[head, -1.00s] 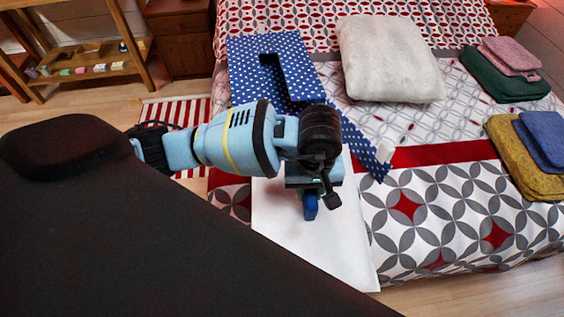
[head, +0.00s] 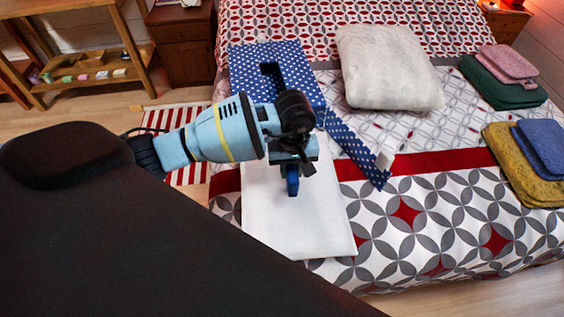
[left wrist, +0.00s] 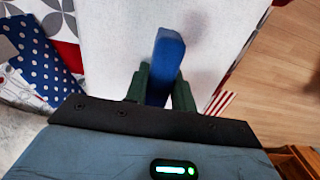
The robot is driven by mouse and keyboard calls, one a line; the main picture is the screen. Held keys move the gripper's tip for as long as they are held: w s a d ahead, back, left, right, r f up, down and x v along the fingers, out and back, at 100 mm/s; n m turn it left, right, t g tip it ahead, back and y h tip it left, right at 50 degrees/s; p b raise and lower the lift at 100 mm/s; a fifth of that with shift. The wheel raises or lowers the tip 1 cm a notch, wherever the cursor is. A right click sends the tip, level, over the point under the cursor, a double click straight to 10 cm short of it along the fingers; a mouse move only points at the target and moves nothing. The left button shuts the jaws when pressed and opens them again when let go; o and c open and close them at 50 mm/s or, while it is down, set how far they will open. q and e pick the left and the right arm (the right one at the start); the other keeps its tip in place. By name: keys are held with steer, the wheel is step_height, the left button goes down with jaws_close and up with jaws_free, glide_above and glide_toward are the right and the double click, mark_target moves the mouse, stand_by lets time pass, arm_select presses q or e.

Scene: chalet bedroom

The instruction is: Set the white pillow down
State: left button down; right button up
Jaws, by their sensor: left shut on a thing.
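The white pillow (head: 388,68) lies flat on the bed, toward the back, with no gripper near it. My left gripper (head: 292,176) is over the near left part of the bed, left of and nearer than the pillow. It is shut on a narrow blue piece (left wrist: 165,65), which stands between its fingers in the left wrist view. A flat white panel (head: 300,225) is beneath the gripper; it also fills the middle of the left wrist view (left wrist: 120,45). I cannot tell whether the blue piece is joined to the panel. My right gripper is out of view.
A blue dotted piece (head: 250,72) with a dark opening lies behind my gripper, with a dotted strip (head: 350,150) to its right. Folded green and pink (head: 508,62) and yellow and blue cloths (head: 540,145) lie along the right. The front right bedcover (head: 440,215) is clear.

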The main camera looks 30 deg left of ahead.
arm_select(q)
steer(key=shift+w+a+f, duration=0.1)
steer(key=shift+w+a, duration=0.45)
steer(key=shift+a, duration=0.25)
steer(key=shift+w+a+f, duration=0.1)
steer(key=shift+w+a, duration=0.4)
steer(key=shift+a, duration=0.3)
steer(key=shift+w+a, duration=0.25)
steer(key=shift+a, duration=0.15)
steer(key=shift+a+f, duration=0.1)
steer(key=shift+f, duration=0.15)
steer(key=shift+w+f, duration=0.1)
steer(key=shift+f, duration=1.45)
steer(key=shift+f, duration=0.2)
steer(key=c, duration=1.2)
jaws_free()
steer(key=shift+o, duration=0.2)
